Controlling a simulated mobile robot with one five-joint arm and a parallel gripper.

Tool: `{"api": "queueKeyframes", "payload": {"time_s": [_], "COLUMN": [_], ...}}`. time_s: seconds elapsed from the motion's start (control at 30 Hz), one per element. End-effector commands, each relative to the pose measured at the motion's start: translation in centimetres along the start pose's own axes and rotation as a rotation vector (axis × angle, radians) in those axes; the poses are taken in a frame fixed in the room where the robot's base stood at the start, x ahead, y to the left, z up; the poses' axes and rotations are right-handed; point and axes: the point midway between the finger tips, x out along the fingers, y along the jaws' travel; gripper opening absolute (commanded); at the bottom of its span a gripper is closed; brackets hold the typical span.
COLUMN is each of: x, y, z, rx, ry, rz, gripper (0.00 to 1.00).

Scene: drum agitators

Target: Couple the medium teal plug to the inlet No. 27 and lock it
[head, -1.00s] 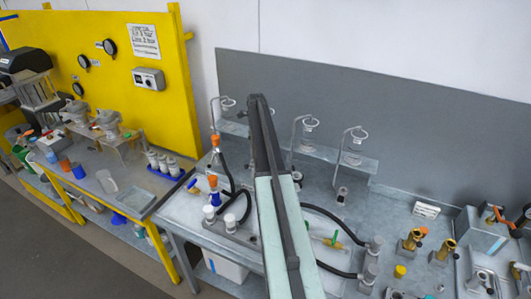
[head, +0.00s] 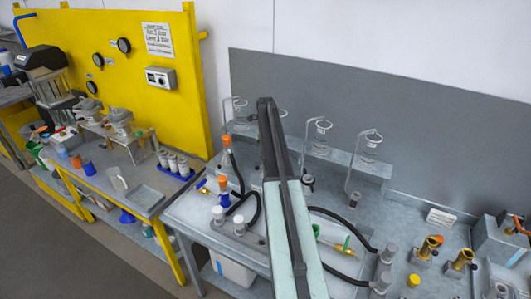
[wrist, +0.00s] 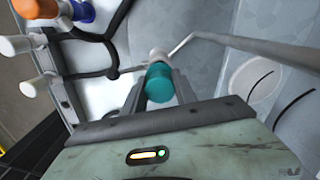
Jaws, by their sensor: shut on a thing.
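In the wrist view, the teal plug (wrist: 160,88) is between the two fingers of my gripper (wrist: 160,92), which is shut on it. A pale tip shows at the plug's far end. In the head view, my own arm (head: 285,215) runs up the middle of the picture and hides the gripper and plug. Brass fittings (head: 428,248) stand on the grey bench at the right. A green-handled brass fitting (head: 346,247) lies just right of my arm. I cannot read a number 27 on any inlet.
White-capped posts (head: 239,226) and orange-topped fittings (head: 223,183) with black hoses stand left of my arm. More grey posts (head: 388,255) with hoses stand to its right. Wire ring stands (head: 368,145) line the back. A yellow panel (head: 170,105) rises at the left.

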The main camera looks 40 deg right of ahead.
Motion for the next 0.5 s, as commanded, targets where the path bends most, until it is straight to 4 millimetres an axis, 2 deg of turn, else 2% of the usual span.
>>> {"api": "queueKeyframes", "payload": {"time_s": [0.5], "x": [0.32], "y": [-0.11], "z": [0.09], "rx": [0.001], "ry": [0.000], "rz": [0.000], "gripper": [0.00]}}
